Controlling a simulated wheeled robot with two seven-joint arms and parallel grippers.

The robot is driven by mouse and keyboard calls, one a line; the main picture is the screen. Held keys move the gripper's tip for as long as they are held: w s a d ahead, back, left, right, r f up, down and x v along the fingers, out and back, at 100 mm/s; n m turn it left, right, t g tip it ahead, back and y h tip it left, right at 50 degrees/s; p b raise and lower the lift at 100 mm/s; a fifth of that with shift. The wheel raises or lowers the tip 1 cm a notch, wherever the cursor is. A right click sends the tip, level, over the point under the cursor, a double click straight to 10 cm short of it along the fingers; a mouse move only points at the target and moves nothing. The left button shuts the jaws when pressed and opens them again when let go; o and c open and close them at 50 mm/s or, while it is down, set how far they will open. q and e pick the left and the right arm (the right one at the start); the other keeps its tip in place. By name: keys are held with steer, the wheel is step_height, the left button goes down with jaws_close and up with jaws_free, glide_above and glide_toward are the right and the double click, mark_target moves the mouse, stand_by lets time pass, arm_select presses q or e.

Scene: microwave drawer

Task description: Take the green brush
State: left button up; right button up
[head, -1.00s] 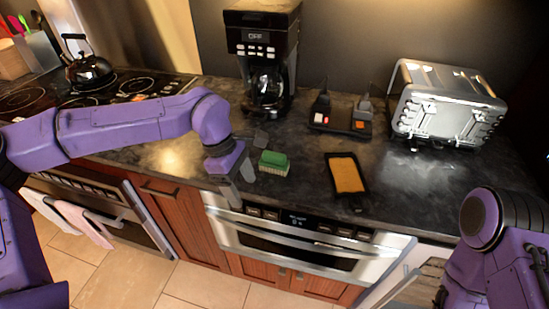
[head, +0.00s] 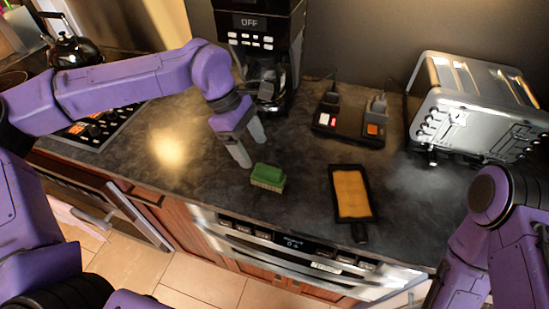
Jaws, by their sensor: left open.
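The green brush (head: 268,177), a green block with pale bristles underneath, lies on the dark countertop (head: 190,165) near its front edge in the head view. My left gripper (head: 252,150) is open and empty, just behind and above the brush to its upper left. Its two grey fingers are apart and do not appear to hold the brush. My right arm shows at the lower right, but its gripper is outside the view.
A black tray with an orange surface (head: 351,194) lies right of the brush. Behind stand a coffee maker (head: 262,42), a power strip with plugs (head: 348,124) and a silver toaster (head: 478,105). A stovetop (head: 100,128) and kettle (head: 73,50) are left. A microwave drawer (head: 285,250) is below the counter.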

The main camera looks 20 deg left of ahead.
mark_target(267, 168)
arm_select(q)
steer(key=shift+w+d+f, duration=0.45)
steer(key=shift+w+f, duration=0.1)
steer(key=shift+f, duration=0.2)
steer(key=shift+s+d+f+p, duration=0.3)
steer(key=shift+s+f, duration=0.1)
steer(key=shift+f, duration=0.15)
steer(key=shift+s+d+f+p, duration=0.15)
steer(key=shift+s+d+f, duration=0.1)
steer(key=shift+s+f, duration=0.2)
steer(key=shift+s+d+f, duration=0.1)
steer(key=shift+s+f, duration=0.1)
steer(key=shift+f, duration=0.15)
steer(key=x, duration=0.1)
steer(key=p+x, duration=0.1)
steer(key=x, duration=0.1)
steer(key=w+p+x, duration=0.1)
steer(key=x, duration=0.1)
steer(key=shift+d, duration=0.35)
steer(key=shift+s+f, duration=0.1)
steer(key=shift+s, duration=0.15)
arm_select(e)
step_height(267, 168, up, 3)
steer(key=shift+d, duration=0.1)
arm_select(q)
steer(key=shift+c, duration=1.3)
steer(key=c, duration=0.8)
